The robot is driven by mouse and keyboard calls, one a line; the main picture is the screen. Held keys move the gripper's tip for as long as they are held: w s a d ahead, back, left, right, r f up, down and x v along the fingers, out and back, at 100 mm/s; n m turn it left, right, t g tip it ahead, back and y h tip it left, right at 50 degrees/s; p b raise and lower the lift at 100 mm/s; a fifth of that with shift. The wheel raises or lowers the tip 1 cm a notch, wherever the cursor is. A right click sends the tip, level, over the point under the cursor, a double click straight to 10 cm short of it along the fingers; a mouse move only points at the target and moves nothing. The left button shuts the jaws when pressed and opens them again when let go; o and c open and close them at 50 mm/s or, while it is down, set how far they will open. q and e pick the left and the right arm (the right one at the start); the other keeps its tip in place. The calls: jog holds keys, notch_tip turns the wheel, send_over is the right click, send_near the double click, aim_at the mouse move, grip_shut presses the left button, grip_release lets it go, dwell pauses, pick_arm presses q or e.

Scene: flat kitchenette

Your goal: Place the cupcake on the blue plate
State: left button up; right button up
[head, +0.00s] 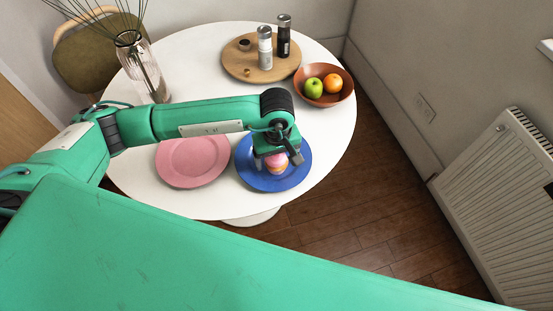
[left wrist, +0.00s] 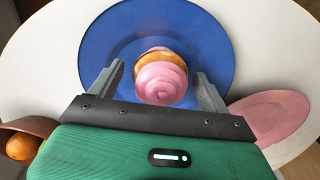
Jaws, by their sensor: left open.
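The cupcake (head: 276,163), with pink swirled frosting, is over the blue plate (head: 253,180) on the round white table. My left gripper (head: 277,160) is just above it, pointing down. In the left wrist view the cupcake (left wrist: 161,80) shows between the two open fingers (left wrist: 160,85), with a gap on each side. The blue plate (left wrist: 205,35) lies behind it there. The cupcake appears to stand on the plate, though its base is partly hidden. My right gripper is not in view.
A pink plate (head: 193,162) lies left of the blue plate. A wooden tray (head: 240,68) with two shakers is at the back, and a glass vase (head: 140,65) at the back left.

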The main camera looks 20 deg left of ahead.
pick_arm(q)
notch_tip(320, 180, up, 4)
jog(key=shift+f+b, duration=0.1)
jog(key=shift+b, duration=0.25)
notch_tip(320, 180, up, 6)
jog(key=shift+f+b, duration=0.1)
jog(key=shift+b, duration=0.35)
jog(key=shift+r, duration=0.6)
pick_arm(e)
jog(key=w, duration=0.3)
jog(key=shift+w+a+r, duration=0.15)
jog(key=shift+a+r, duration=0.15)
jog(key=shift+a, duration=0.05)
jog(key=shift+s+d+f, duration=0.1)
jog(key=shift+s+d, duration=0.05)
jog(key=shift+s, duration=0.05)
pick_arm(q)
jog(key=shift+f, duration=0.1)
